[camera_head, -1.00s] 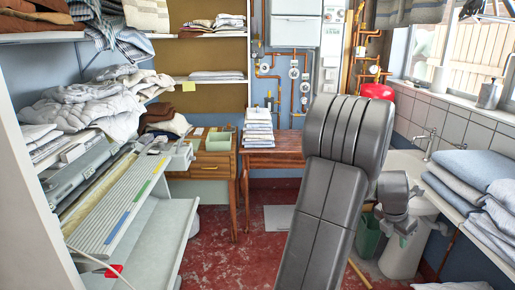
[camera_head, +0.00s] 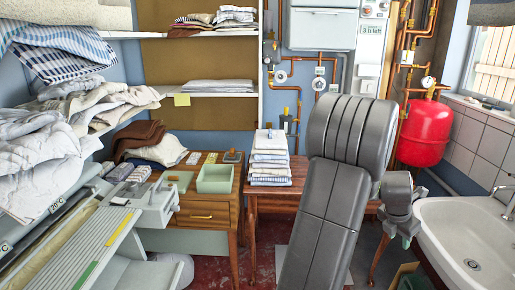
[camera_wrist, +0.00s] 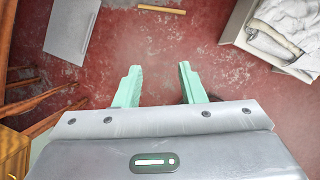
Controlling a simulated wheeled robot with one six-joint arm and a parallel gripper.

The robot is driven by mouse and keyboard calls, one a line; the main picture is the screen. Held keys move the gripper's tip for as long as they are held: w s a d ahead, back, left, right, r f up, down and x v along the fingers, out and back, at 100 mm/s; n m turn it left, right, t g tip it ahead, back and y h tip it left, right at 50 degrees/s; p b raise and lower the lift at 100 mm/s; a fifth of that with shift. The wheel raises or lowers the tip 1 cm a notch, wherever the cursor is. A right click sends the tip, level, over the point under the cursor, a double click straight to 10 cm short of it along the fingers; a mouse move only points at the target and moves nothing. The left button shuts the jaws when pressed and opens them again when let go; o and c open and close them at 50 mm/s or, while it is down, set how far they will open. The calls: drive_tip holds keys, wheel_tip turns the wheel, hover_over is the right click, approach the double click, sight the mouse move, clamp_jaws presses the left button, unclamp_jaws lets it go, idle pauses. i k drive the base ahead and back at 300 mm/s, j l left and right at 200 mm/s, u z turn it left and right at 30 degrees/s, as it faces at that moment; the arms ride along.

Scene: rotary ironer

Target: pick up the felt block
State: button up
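No object shows clearly enough to be named for certain as the felt block. Several small blocks lie around the wooden cabinet (camera_head: 205,214) in the head view: a dark grey one (camera_head: 232,157) at the top's back right, and pale ones (camera_head: 194,158) behind the green tray. More small items (camera_head: 120,172) lie by the ironer's end. My gripper (camera_wrist: 159,70) shows in the wrist view with its two green fingers apart and nothing between them. It hangs over bare red floor, away from the cabinet top. In the head view my arm hides part of the room's middle.
An open green tray (camera_head: 215,180) stands on the cabinet. A folded linen stack (camera_head: 270,158) is on the wooden table right of it. The ironer (camera_head: 95,240) is at left, a sink (camera_head: 465,240) at right. A grey mat (camera_wrist: 70,27) and a stick (camera_wrist: 162,9) lie on the floor.

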sight(233, 156)
drive_tip(key=i+l+u, duration=0.1)
drive_tip(key=i+u, duration=0.3)
drive_tip(key=i+l+u, duration=0.3)
drive_tip(key=i+u, duration=0.15)
drive_tip(key=i+l+u, duration=0.8)
drive_tip(key=l, duration=0.15)
drive_tip(key=i+l+u, duration=0.2)
drive_tip(key=l+u, duration=0.25)
drive_tip(key=l, duration=0.15)
